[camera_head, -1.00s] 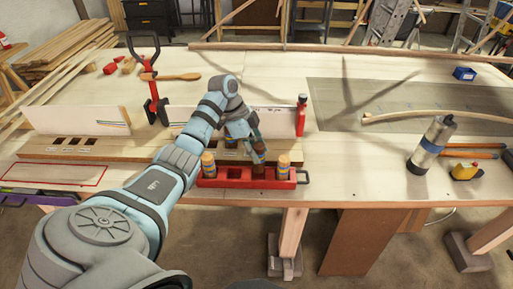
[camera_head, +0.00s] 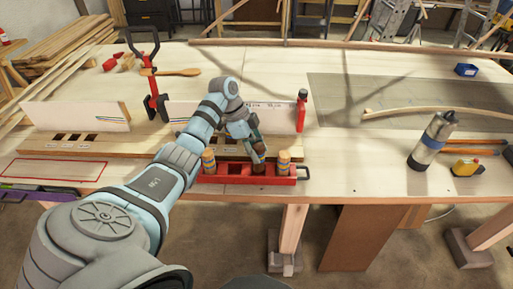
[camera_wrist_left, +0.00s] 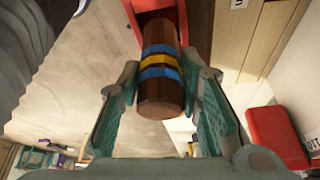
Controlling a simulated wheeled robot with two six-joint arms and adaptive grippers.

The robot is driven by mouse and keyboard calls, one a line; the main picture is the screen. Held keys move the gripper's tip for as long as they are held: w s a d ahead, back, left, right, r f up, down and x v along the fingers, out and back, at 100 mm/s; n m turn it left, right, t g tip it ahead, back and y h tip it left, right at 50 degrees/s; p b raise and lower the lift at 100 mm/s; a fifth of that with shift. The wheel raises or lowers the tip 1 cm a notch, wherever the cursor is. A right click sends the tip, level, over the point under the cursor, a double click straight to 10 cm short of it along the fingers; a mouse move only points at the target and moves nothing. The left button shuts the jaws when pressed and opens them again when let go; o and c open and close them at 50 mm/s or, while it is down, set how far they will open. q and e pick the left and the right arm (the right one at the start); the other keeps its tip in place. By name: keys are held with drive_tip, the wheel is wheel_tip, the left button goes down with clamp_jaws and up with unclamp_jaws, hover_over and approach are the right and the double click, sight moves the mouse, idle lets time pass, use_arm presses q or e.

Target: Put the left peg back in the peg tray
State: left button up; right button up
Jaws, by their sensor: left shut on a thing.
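My left gripper (camera_head: 257,152) is shut on a dark brown peg with blue and yellow bands (camera_head: 258,163). The peg also shows between the fingers in the left wrist view (camera_wrist_left: 160,75). The red peg tray (camera_head: 225,180) lies at the front edge of the table. The held peg's far end is at the tray, between two lighter banded pegs, one on the left (camera_head: 208,162) and one on the right (camera_head: 284,162). In the wrist view that end meets the red tray (camera_wrist_left: 150,5); how deep it sits is hidden.
A slotted wooden board (camera_head: 120,146) and white upright panels (camera_head: 70,114) lie behind the tray. A red clamp (camera_head: 301,112) stands just behind it. A metal bottle (camera_head: 430,142) and yellow tape measure (camera_head: 466,167) are at right. The table between tray and bottle is clear.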

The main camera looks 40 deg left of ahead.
use_arm(q)
drive_tip(key=shift+f+b, duration=0.75)
drive_tip(key=shift+f, duration=0.7)
drive_tip(key=o, duration=1.2)
drive_tip(key=shift+o, duration=0.2)
wheel_tip(320, 180, up, 5)
drive_tip(key=p, duration=0.5)
drive_tip(key=shift+r+p, duration=0.2)
drive_tip(key=shift+p, duration=0.15)
drive_tip(key=shift+r, duration=1.8)
